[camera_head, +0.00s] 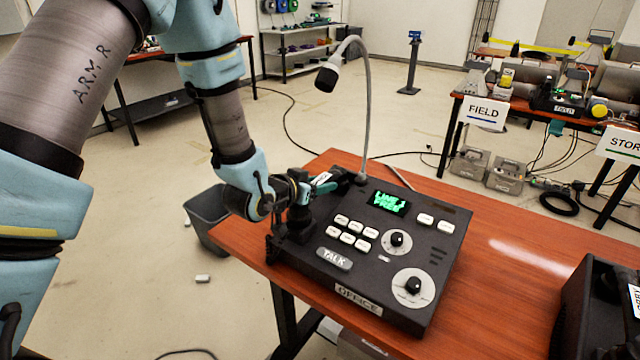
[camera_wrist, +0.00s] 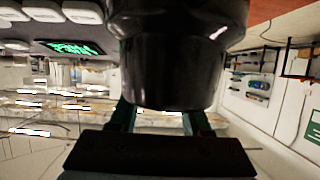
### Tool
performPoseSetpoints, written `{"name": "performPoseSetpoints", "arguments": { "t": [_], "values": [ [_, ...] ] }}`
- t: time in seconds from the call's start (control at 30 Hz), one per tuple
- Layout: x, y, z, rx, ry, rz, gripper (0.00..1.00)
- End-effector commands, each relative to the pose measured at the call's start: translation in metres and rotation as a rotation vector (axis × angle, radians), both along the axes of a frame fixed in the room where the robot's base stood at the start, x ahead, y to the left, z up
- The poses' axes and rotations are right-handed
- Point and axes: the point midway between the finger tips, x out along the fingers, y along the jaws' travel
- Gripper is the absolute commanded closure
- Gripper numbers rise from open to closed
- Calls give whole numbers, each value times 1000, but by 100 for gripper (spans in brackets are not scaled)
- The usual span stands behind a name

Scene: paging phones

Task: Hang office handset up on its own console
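The office console (camera_head: 440,255) is a dark grey box on the orange-brown table, with an OFFICE label, buttons, two knobs and a green display. A black handset (camera_head: 298,218) is at the console's left side, over its left edge. My gripper (camera_head: 322,187) reaches in from the left, with its teal fingers at the handset. In the wrist view, a thick black end of the handset (camera_wrist: 172,70) fills the upper middle and covers the fingertips. The finger bases stand apart below it. Whether the fingers press on the handset, and whether it is fully seated, is hidden.
A gooseneck microphone (camera_head: 367,110) rises from the console's back left corner, close to my gripper. Another dark device (camera_head: 600,310) stands at the table's right. The table (camera_head: 510,260) is bare between them. A grey bin (camera_head: 208,215) stands on the floor at left.

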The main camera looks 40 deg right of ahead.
Motion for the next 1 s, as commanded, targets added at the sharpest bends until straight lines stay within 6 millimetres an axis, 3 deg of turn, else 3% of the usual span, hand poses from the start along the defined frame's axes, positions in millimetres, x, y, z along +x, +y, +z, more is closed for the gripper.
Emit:
{"name": "performPoseSetpoints", "arguments": {
  "t": [0.03, 0.2, 0.57, 1.0],
  "values": [
    [0, 0, 1, 0, 0, 0, 45],
    [0, 0, 1, 0, 0, 0, 26],
    [0, 0, 6, 0, 0, 0, 25],
    [-17, 68, 31, -1, -1, 2, 25]
  ]
}}
